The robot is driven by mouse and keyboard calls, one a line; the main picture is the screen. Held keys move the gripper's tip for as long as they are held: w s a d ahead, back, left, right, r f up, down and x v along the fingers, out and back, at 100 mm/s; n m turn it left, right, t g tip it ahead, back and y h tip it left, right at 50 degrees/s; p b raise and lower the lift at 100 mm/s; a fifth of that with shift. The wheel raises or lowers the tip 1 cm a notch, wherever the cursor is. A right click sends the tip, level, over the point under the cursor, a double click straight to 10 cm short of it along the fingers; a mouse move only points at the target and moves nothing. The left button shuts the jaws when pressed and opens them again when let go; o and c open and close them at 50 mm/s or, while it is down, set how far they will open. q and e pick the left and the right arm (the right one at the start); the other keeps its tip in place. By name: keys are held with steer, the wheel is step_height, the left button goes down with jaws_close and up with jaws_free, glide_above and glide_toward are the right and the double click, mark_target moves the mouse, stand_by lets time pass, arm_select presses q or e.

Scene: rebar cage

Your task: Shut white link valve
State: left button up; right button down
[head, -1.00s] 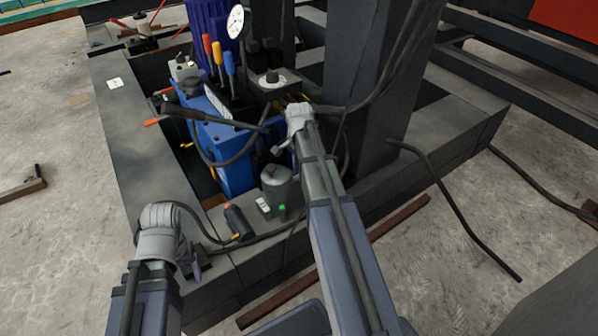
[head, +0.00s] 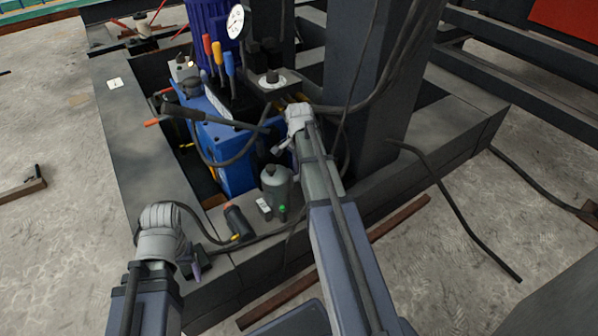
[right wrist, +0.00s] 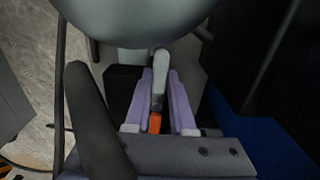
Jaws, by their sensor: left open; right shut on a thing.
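A white lever (right wrist: 160,62), which I take for the white link valve's handle, stands between the two purple fingers of my right gripper (right wrist: 161,78) in the right wrist view. An orange part (right wrist: 155,123) sits at the lower end of the lever. The right gripper is shut on the lever. In the head view my right gripper (head: 280,147) is at the right side of the blue pump unit (head: 232,165), and the valve is not clear there. My left gripper (head: 197,268) is open and empty over the frame's front left part, apart from everything on the pump.
A grey-green bottle (head: 277,187), a dark orange-tipped tool (head: 238,222) and a small white box (head: 264,208) stand on the frame's ledge. A dark column (head: 365,90) rises right of the pump. Hoses cross the front. The left floor is mostly clear.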

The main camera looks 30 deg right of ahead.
steer(key=shift+w, duration=0.1)
stand_by(0.4)
steer(key=shift+w+m, duration=0.35)
steer(key=shift+m, duration=0.4)
steer(key=shift+w+m, duration=0.3)
steer(key=shift+m, duration=0.45)
steer(key=shift+w+d+m, duration=0.15)
steer(key=shift+w+m, duration=0.1)
steer(key=shift+m, duration=0.45)
steer(key=shift+w+d+m, duration=0.1)
steer(key=shift+w+m, duration=0.15)
steer(key=shift+m, duration=0.45)
steer(key=c, duration=0.8)
jaws_free()
steer(key=shift+o, duration=0.2)
steer(key=shift+r, duration=0.15)
